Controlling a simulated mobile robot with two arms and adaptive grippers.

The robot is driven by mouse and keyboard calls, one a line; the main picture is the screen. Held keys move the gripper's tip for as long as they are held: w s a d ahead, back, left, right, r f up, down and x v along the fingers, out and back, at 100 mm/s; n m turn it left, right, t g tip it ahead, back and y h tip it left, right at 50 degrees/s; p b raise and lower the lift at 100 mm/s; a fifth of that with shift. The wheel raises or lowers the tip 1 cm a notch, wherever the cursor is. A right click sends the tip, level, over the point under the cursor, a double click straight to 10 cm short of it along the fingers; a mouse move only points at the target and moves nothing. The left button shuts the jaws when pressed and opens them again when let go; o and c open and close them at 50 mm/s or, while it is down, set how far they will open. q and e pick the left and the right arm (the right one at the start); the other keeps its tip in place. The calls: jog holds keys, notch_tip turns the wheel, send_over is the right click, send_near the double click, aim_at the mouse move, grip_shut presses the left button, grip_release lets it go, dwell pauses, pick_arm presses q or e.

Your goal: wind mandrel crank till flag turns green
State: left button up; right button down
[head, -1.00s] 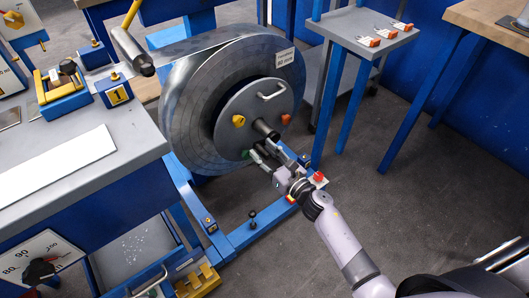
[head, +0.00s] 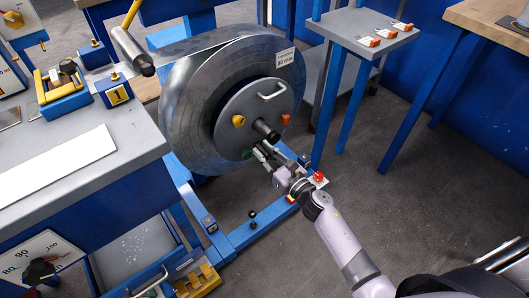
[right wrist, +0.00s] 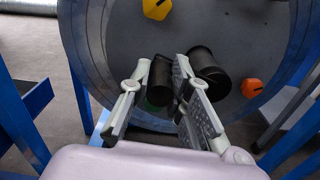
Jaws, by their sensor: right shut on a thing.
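The mandrel's grey disc (head: 262,100) faces me at the centre of a large sheet-metal coil (head: 190,110). It carries a yellow knob (head: 238,121), an orange knob (head: 287,118), a green piece (head: 246,154) and a grey bar handle. A thick black stub (head: 267,130) sticks out low on it. My right gripper (head: 262,153) is just below that stub. In the right wrist view its fingers (right wrist: 159,92) are shut on a dark cylindrical grip (right wrist: 160,78), apparently the crank's, with the black stub (right wrist: 208,72) beside it. The crank's arm is hidden. My left gripper is out of view.
A blue floor frame (head: 245,232) carries a red button (head: 318,177) close to my right wrist. A grey bench (head: 130,140) with a white sheet stands at left. A shelf (head: 350,28) with orange-tipped tools stands behind right. Floor at right is open.

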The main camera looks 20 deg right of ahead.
aim_at(270, 142)
jog(key=shift+r, duration=0.25)
pick_arm(q)
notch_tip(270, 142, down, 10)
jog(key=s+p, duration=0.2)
jog(key=p, duration=0.1)
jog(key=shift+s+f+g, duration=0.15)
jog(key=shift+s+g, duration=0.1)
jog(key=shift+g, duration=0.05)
pick_arm(e)
jog(key=r+m, duration=0.1)
jog(key=m, duration=0.1)
jog(key=d+r+m, duration=0.1)
jog(key=d+m, duration=0.1)
jog(key=m, duration=0.1)
jog(key=shift+w+r+m, duration=0.3)
jog(key=shift+w+r, duration=0.1)
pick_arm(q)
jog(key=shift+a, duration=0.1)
pick_arm(e)
jog(key=c, duration=1.6)
grip_release()
jog(key=shift+o, duration=0.7)
jog(key=v, duration=1.2)
